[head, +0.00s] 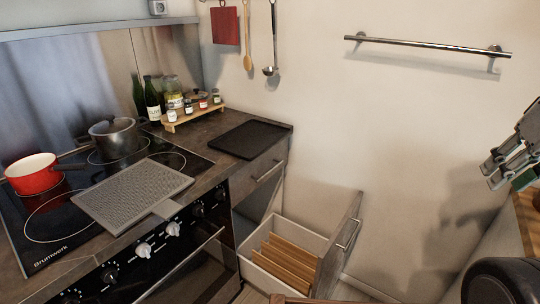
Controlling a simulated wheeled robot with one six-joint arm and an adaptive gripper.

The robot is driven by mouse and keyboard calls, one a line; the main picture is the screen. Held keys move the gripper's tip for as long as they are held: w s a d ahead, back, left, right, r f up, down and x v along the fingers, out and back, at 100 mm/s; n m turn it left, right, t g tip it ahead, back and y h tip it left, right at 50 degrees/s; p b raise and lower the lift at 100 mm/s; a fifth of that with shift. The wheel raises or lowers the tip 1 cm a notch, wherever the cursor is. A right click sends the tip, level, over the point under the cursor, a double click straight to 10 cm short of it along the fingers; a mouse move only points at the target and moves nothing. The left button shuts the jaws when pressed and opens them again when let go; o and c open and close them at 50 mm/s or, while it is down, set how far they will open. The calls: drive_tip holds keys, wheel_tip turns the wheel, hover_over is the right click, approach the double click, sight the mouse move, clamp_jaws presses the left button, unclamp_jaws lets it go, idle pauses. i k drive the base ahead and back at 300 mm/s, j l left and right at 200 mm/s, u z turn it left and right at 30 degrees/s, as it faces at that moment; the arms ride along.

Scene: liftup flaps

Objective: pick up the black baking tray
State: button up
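The black baking tray (250,139) is a flat dark rectangle with a low rim. It lies on the dark counter to the right of the hob, near the counter's right end, and looks empty. My gripper (490,177) is at the right edge of the head view, well to the right of the tray and apart from it. Its two fingers point down and left with a gap between them, and nothing shows between them. Part of the gripper and arm is cut off by the picture's edge.
A wooden rack (187,114) with jars stands behind the tray. A grey mesh splatter guard (133,195), a red pan (33,174) and a grey pot (115,138) are on the hob. Below the tray, an open drawer (318,243) sticks out. A rail (428,46) crosses the wall.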

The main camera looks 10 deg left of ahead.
sight(248, 141)
drive_tip(key=i+l+u, duration=0.2)
drive_tip(key=u, duration=0.2)
drive_tip(key=i+l+u, duration=0.2)
drive_tip(key=u, duration=0.2)
